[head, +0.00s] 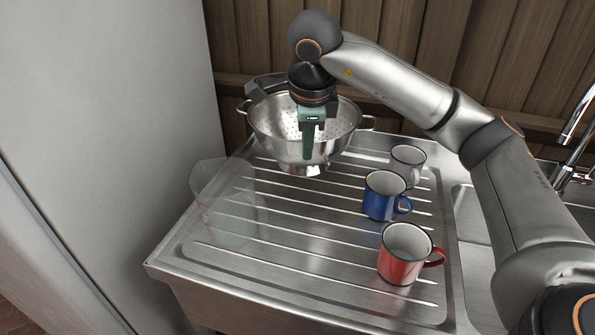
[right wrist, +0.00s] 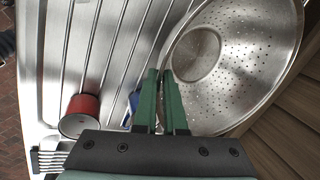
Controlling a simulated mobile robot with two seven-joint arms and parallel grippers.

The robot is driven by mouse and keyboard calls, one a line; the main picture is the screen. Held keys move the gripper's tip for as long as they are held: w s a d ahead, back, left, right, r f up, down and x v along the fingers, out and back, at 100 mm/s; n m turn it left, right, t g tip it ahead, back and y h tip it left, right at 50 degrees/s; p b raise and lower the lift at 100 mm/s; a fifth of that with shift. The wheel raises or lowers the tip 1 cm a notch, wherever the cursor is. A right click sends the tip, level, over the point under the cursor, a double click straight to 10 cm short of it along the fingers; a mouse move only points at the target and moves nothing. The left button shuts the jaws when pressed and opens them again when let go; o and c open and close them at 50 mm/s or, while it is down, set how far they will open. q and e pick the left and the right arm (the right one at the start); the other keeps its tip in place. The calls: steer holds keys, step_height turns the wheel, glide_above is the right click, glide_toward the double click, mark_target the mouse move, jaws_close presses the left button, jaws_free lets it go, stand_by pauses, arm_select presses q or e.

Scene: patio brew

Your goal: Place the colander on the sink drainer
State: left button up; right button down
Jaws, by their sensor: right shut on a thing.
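The metal colander (head: 335,150) is at the back left of the ribbed sink drainer (head: 300,268), upright or nearly so. I cannot tell whether its foot rests on the drainer or is just above it. My right gripper (head: 309,150) is at the colander's front side, pointing down, and is shut on its rim. In the right wrist view the green fingers (right wrist: 167,88) lie at the edge of the colander (right wrist: 245,60), whose perforated bowl fills the right side. My left gripper is not in view.
A clear measuring jug (head: 228,205) stands at the drainer's left. A red mug (head: 402,262), a blue mug (head: 380,195) and a white mug (head: 408,157) stand along its right side. A wooden wall is behind, a pale panel at left, and a tap (head: 572,160) at far right.

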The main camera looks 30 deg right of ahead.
mark_target(296, 162)
steer(key=w+f, duration=0.1)
steer(key=f, duration=0.1)
steer(key=w+f, duration=0.1)
steer(key=w, duration=0.1)
steer(key=shift+w+a+f, duration=0.1)
steer(key=shift+w+f, duration=0.05)
steer(key=shift+f, duration=0.25)
steer(key=shift+s+a+x, duration=0.15)
steer(key=shift+x, duration=0.7)
steer(key=shift+s+a+x, duration=0.1)
steer(key=shift+x, duration=0.7)
steer(key=shift+f, duration=0.15)
steer(key=shift+f, duration=0.15)
steer(key=c, duration=1)
jaws_free()
steer(key=v, duration=1.2)
steer(key=shift+p, duration=0.35)
steer(key=shift+s, duration=0.1)
